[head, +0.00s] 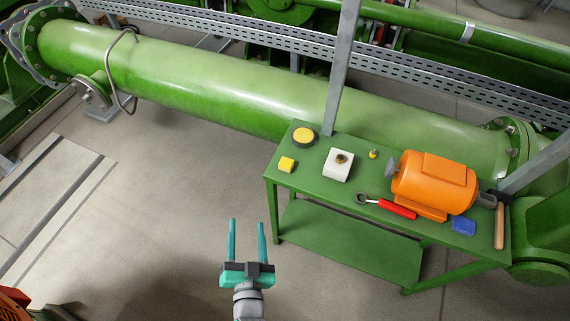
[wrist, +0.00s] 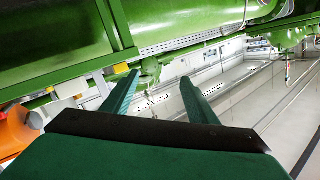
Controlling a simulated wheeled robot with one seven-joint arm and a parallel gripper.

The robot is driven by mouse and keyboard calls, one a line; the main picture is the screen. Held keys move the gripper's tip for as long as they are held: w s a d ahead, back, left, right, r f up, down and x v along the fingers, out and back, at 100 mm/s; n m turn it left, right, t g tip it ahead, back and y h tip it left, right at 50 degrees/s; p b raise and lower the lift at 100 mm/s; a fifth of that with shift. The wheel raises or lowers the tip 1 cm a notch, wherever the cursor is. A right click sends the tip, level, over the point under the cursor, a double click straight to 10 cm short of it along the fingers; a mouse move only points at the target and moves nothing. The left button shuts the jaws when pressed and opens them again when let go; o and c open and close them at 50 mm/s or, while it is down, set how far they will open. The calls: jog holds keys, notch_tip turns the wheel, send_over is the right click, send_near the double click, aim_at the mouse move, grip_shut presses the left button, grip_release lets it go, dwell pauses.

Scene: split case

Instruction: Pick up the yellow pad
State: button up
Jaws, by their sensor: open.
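Two yellow things on the green table could be the yellow pad, and I cannot tell which is meant. A small yellow block (head: 287,164) lies near the table's left edge. A round yellow disc (head: 303,135) with a dark rim lies behind it, at the back left corner. My gripper (head: 247,225) is open and empty, over the floor, left of and in front of the table, apart from both. In the wrist view my gripper's fingers (wrist: 160,77) are spread with nothing between them. A small yellow patch (wrist: 121,68) shows left of them.
The green table (head: 345,248) also bears a white block (head: 338,165), a small yellow-topped piece (head: 373,154), an orange motor (head: 435,182), a red-handled wrench (head: 390,206), a blue block (head: 463,226) and a hammer (head: 499,222). A large green pipe (head: 230,88) runs behind.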

jog(key=w+a+r+n+g+y, duration=0.3)
jog(key=w+a+r+n+y, duration=0.4)
jog(key=w+a, duration=0.4)
jog(key=w+a+r+n+g+y, duration=0.4)
jog(key=w+a+r+y, duration=0.1)
jog(key=w+a+r, duration=0.5)
jog(key=n+g+h, duration=0.6)
jog(key=g+h, duration=0.3)
jog(key=h, duration=0.5)
send_near(287, 162)
notch_tip(287, 162, down, 8)
jog(key=shift+w+r, duration=0.1)
jog(key=shift+w, duration=0.05)
jog(key=shift+d+f, duration=0.15)
jog(key=shift+f, duration=0.15)
